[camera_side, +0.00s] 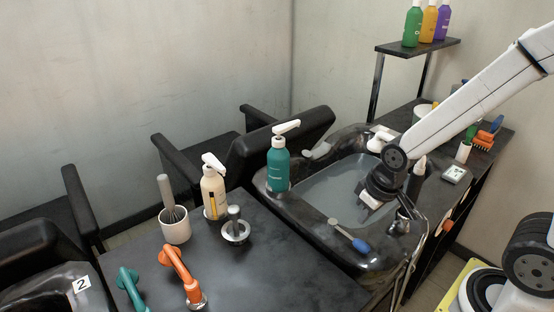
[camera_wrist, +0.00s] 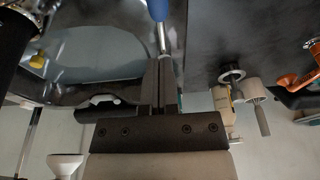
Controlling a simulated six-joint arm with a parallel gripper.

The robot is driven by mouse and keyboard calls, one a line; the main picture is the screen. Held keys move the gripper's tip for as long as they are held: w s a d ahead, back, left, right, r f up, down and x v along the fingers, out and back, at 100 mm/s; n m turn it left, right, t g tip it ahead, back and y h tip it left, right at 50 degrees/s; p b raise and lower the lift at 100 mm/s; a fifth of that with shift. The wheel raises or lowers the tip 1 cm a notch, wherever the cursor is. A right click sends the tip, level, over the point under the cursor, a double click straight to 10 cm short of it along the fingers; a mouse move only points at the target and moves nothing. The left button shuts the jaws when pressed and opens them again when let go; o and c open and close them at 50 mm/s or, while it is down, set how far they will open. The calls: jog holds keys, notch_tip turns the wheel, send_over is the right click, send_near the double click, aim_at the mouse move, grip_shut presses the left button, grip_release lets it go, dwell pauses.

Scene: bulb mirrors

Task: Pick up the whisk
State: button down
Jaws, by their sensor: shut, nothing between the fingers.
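The whisk (camera_side: 166,192) stands handle-up, leaning slightly, in a white cup (camera_side: 175,231) on the dark table at the left in the side view. Its head is partly hidden inside the cup. The grey whisk handle (camera_wrist: 262,122) also shows at the right of the wrist view, with the cup (camera_wrist: 248,90) beside it. My gripper (camera_side: 368,203) is over the wash basin, well to the right of the whisk and apart from it. In the wrist view its fingers (camera_wrist: 160,65) are together and empty.
A blue-handled tool (camera_side: 360,244) lies on the basin rim (camera_side: 345,258) below my gripper. A cream pump bottle (camera_side: 214,192), a metal-knobbed dish (camera_side: 235,230) and an orange handheld item (camera_side: 180,272) stand near the cup. A teal pump bottle (camera_side: 279,165) stands between basin and table.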

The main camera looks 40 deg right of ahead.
jog(key=shift+c, duration=1.6)
grip_release()
jog(key=shift+r, duration=0.15)
jog(key=w+v, duration=0.2)
jog(key=v, duration=0.6)
jog(key=w+a+r+n+t+y, duration=0.1)
jog(key=w+a+t, duration=0.3)
jog(key=w, duration=0.7)
jog(key=w+a+n+t+y, duration=0.2)
jog(key=w+a+t, duration=0.1)
jog(key=w+a, duration=0.65)
jog(key=w+a+n+t+y, duration=0.25)
jog(key=w+a, duration=0.45)
jog(key=a, duration=0.6)
jog(key=shift+m+t, duration=0.25)
jog(key=shift+m, duration=0.2)
jog(key=shift+w+d+f, duration=0.1)
jog(key=shift+d+f, duration=0.05)
jog(key=shift+f, duration=1.15)
jog(key=shift+w+d+f, duration=0.1)
jog(key=shift+d+f, duration=0.05)
jog(key=shift+f, duration=1.2)
